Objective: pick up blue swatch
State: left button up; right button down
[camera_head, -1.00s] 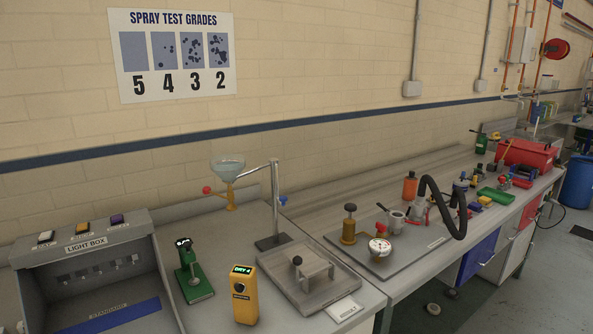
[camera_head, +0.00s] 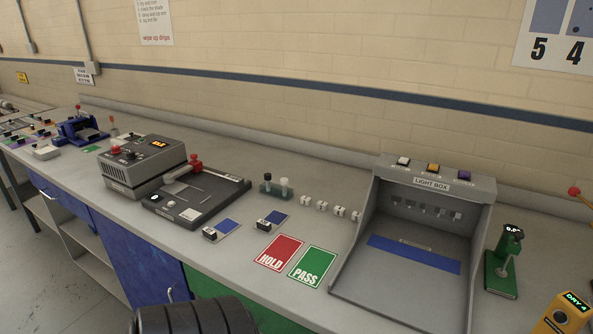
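Two small blue swatches lie flat on the grey bench in the middle of the head view. One blue swatch (camera_head: 229,226) is left of the other blue swatch (camera_head: 279,216). A longer blue strip (camera_head: 414,254) lies inside the light box (camera_head: 482,235). I cannot tell which piece the task means. Neither gripper shows. A dark rounded part at the bottom edge looks like part of my own arm.
A red HOLD card (camera_head: 279,252) and a green PASS card (camera_head: 313,264) lie in front of the swatches. A grey machine (camera_head: 140,163) and a black plate device (camera_head: 221,189) stand to the left. Small white cubes (camera_head: 322,206) and a bottle holder (camera_head: 275,189) sit behind.

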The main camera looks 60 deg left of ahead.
aim_at(221, 226)
jog(key=u, duration=2.55)
